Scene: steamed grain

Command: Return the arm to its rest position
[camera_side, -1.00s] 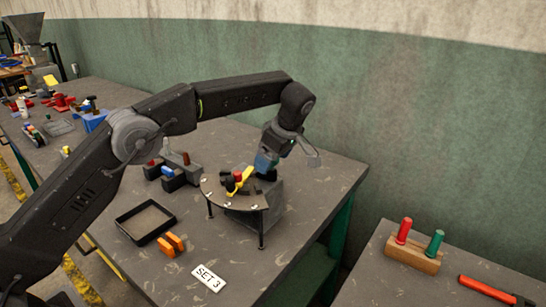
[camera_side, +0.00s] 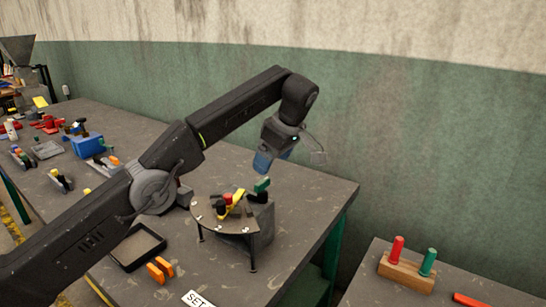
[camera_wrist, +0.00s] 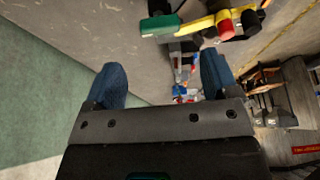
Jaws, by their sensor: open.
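My gripper (camera_side: 267,160) is above and behind the round stand, pointing down, with nothing held. In the wrist view my gripper (camera_wrist: 163,80) shows two blue fingers spread wide apart with no object between them. A small round-topped stand (camera_side: 222,229) is below it on the table. On the stand are a yellow piece, a red knob, dark parts and a green block (camera_side: 262,185). In the wrist view the green block (camera_wrist: 160,25) and the yellow piece (camera_wrist: 200,24) are at the top, clear of the fingers.
The grey table (camera_side: 295,200) holds an empty black tray (camera_side: 150,241), orange blocks (camera_side: 160,269) and a white label (camera_side: 196,299). Blue and red items stand at the far left. A wooden holder (camera_side: 407,271) with red and green handles is on the right table. The green wall is behind.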

